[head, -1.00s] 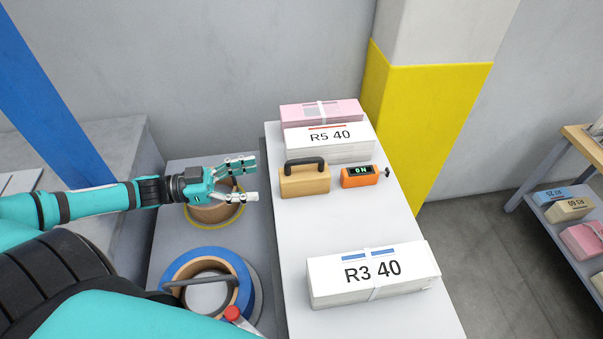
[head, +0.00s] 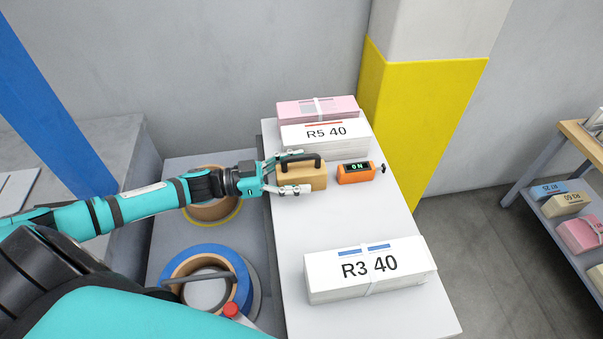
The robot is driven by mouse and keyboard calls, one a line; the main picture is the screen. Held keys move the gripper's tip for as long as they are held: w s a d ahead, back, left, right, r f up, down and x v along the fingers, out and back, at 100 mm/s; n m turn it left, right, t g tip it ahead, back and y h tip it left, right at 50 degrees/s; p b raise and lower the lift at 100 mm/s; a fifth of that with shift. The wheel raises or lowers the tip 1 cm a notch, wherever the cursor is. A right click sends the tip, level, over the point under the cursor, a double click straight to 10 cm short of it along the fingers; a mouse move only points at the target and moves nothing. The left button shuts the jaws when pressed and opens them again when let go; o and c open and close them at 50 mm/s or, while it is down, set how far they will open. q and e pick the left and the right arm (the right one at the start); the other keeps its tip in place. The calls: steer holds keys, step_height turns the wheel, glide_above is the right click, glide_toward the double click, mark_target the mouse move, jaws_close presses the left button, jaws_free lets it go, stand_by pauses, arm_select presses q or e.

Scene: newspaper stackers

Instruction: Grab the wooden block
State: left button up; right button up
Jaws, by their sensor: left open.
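The wooden block (head: 313,180) is a tan box with a black handle on top. It sits on the white table (head: 330,221), left of a small orange device. My left gripper (head: 290,172) is open at the block's left end, with one finger along its far side and one along its near side. The fingers overlap the block in the picture, and I cannot tell whether they touch it. My right gripper is not in view.
The orange device (head: 356,173) stands just right of the block. A white bundle marked R5 40 (head: 325,137) and a pink bundle (head: 317,108) lie behind. A bundle marked R3 40 (head: 369,268) lies in front. Tape rolls (head: 213,209) are at the left.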

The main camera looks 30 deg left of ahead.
arm_select(q)
jaws_close()
step_height(320, 180, up, 10)
steer(key=shift+r, duration=0.1)
stand_by(0.9)
